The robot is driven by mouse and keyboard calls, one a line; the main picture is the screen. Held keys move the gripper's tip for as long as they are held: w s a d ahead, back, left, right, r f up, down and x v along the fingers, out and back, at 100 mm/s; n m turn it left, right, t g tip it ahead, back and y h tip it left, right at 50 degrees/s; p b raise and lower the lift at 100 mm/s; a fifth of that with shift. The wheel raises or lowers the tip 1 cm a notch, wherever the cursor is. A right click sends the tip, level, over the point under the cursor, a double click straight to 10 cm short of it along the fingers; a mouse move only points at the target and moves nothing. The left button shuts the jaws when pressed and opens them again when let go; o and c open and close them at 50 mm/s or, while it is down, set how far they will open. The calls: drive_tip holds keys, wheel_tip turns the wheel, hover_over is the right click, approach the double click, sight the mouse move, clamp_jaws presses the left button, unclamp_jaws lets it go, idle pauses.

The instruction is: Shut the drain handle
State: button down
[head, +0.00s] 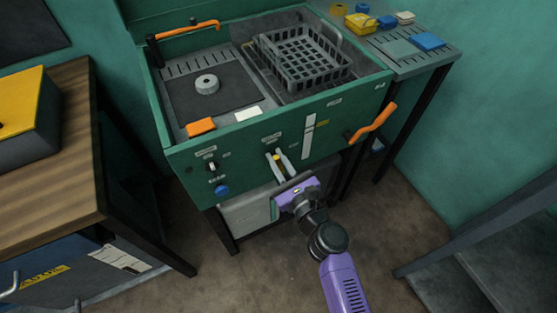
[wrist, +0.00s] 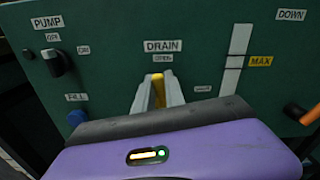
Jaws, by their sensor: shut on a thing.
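The drain handle (wrist: 158,88) is a yellow lever on the green front panel, below the DRAIN label (wrist: 163,47). It points up toward the OPEN mark; a SHUT mark (wrist: 203,89) sits lower to its right. My gripper (wrist: 157,79) is shut on the handle, with one pale grey finger on each side of it. In the head view my gripper (head: 276,156) reaches the middle of the panel from below. The lower part of the handle and its pivot are hidden behind my gripper's body.
A black PUMP knob (head: 212,166) and a blue FILL button (head: 222,190) are left of the handle. An orange lever (head: 373,124) juts from the panel's right end. A grey container (head: 246,216) stands under the green tank. A wooden bench (head: 75,150) is at the left.

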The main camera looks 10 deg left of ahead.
drive_tip(key=f+n+b, duration=0.1)
drive_tip(key=n+b, duration=0.1)
drive_tip(key=n, duration=0.2)
drive_tip(key=a+n+b, duration=0.1)
drive_tip(key=n+b, duration=0.1)
drive_tip(key=n, duration=0.2)
drive_tip(key=s+f+n+b, duration=0.1)
drive_tip(key=n+b, duration=0.2)
drive_tip(key=shift+s+a+f+n, duration=0.1)
drive_tip(key=shift+a+f+n, duration=0.1)
drive_tip(key=shift+f+n, duration=0.2)
drive_tip(key=shift+f+n+b, duration=0.15)
drive_tip(key=shift+n+b, duration=0.5)
drive_tip(key=shift+n, duration=0.3)
drive_tip(key=shift+f+n+b, duration=0.15)
drive_tip(key=shift+n+b, duration=0.45)
drive_tip(key=shift+n, duration=0.35)
drive_tip(key=c, duration=1.5)
unclamp_jaws()
drive_tip(key=shift+c, duration=0.2)
drive_tip(key=shift+o, duration=0.7)
drive_tip(key=shift+r, duration=0.15)
drive_tip(key=b+v, duration=0.1)
drive_tip(key=v, duration=0.6)
drive_tip(key=shift+s+d, duration=0.2)
drive_tip(key=shift+s, duration=0.15)
